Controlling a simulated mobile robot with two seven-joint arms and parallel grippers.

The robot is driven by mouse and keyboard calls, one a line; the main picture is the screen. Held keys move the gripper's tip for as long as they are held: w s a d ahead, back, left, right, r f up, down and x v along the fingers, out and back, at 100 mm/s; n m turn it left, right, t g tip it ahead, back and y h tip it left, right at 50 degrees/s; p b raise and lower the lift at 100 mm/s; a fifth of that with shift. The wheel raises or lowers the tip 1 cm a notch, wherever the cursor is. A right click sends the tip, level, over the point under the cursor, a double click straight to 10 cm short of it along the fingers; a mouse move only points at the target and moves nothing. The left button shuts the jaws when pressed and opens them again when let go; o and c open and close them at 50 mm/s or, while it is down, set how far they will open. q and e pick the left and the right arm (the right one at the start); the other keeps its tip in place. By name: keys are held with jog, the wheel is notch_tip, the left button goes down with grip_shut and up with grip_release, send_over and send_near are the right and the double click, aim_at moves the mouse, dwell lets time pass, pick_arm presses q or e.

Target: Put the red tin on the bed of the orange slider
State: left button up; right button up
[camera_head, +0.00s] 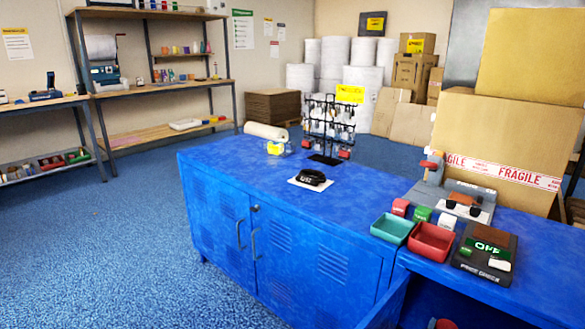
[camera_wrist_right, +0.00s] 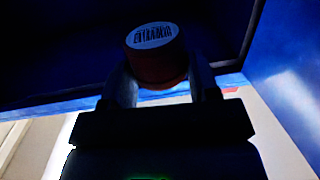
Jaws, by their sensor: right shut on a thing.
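In the right wrist view my right gripper (camera_wrist_right: 162,78) is shut on a round red tin (camera_wrist_right: 158,66), with one finger on each side of it. The tin has a pale printed label with dark bars on its end face. It is in deep shadow, inside or close to a dark blue enclosure. A grey device with orange parts (camera_head: 455,196), probably the orange slider, stands on the right of the blue counter in the head view. Its bed is partly covered by dark and orange parts. My left gripper is not in view.
A teal tray (camera_head: 392,228), a red tray (camera_head: 431,241) and a dark sign box (camera_head: 485,252) stand in front of the device. A large carton (camera_head: 505,140) rises behind it. A blue cabinet door (camera_head: 386,304) stands open at the bottom. A red object (camera_head: 446,324) shows below the counter.

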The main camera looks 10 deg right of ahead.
jog(key=s+a+r+n+t+y+p, duration=0.1)
jog(key=s+a+r+y+p, duration=0.15)
jog(key=r, duration=0.45)
jog(key=s+a+r+n+t+y+p, duration=0.1)
jog(key=a+r+p, duration=0.2)
jog(key=r, duration=0.3)
pick_arm(q)
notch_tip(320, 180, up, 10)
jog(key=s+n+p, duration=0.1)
jog(key=p, duration=1)
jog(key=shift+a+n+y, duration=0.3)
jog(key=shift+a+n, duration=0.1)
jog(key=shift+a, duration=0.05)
pick_arm(e)
jog(key=s+a+r+n+t+y, duration=0.1)
jog(key=s+a+r+n+y, duration=0.2)
jog(key=s+a+r, duration=0.4)
jog(key=s+a+r+n+t+y, duration=0.2)
jog(key=s+a+r+n+y, duration=0.2)
jog(key=r, duration=1)
jog(key=s+a+y, duration=0.2)
jog(key=s+a, duration=0.2)
jog(key=s, duration=0.2)
jog(key=shift+s+r, duration=0.25)
jog(key=shift+a, duration=0.1)
